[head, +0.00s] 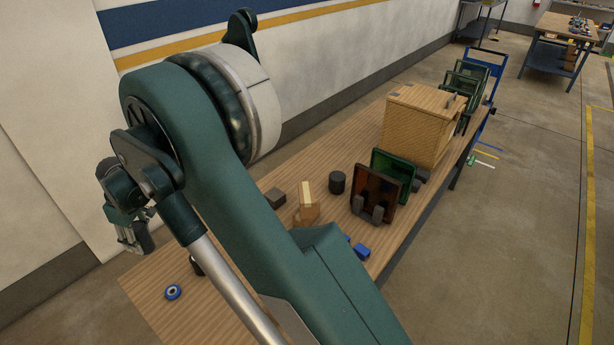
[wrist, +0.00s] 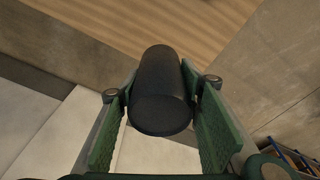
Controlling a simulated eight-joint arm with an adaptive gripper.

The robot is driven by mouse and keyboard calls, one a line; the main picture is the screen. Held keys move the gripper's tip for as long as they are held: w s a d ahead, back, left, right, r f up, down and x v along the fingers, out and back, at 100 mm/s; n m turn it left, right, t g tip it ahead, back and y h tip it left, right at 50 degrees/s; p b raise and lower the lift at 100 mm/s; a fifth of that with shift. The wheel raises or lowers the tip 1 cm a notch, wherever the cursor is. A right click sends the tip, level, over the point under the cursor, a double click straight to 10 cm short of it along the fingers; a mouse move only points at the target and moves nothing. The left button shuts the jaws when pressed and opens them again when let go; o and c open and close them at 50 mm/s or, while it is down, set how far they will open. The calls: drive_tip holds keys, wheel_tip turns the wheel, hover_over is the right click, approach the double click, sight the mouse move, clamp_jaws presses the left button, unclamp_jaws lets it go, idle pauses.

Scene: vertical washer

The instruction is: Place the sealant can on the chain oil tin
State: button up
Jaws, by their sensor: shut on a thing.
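My gripper (head: 131,238) is at the left in the head view, raised beside the wall and left of the table's edge. It is shut on a plain dark cylinder, which I take for the sealant can; the can (wrist: 161,88) fills the middle of the wrist view between the two green fingers. A short dark cylinder (head: 337,183) stands upright near the middle of the table. Another dark item (head: 196,267) is mostly hidden behind my arm. No labels can be read, so I cannot tell which of these is the chain oil tin.
The wooden table (head: 146,290) holds a blue ring (head: 173,292), a dark block (head: 275,197), a wooden piece (head: 306,204), blue pieces (head: 361,250), a brown-red rack (head: 378,194) and a big wooden box (head: 418,122). The near left end around the ring has bare room.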

drive_tip(key=w+d+r+m+p, duration=0.15)
drive_tip(key=w+d+m, duration=0.25)
drive_tip(key=w+d, duration=1.05)
drive_tip(key=w+d+r+m, duration=0.3)
drive_tip(key=w+d, duration=0.8)
drive_tip(key=d, duration=0.7)
drive_tip(key=w+d+r+m, duration=0.1)
drive_tip(key=w+d+m, duration=0.1)
drive_tip(key=d, duration=1.1)
drive_tip(key=w+d+r+m+t+h+p, duration=0.1)
drive_tip(key=w+d+m, duration=0.2)
drive_tip(key=d, duration=1.1)
drive_tip(key=w+d+r+m+p, duration=0.1)
drive_tip(key=w+d, duration=0.4)
drive_tip(key=d, duration=0.8)
drive_tip(key=shift+d+r+m+h, duration=0.4)
drive_tip(key=shift+m, duration=0.5)
drive_tip(key=shift+w+f, duration=0.1)
approach(337, 173)
drive_tip(key=shift+f, duration=0.25)
drive_tip(key=shift+f, duration=0.1)
drive_tip(key=shift+f, duration=1.75)
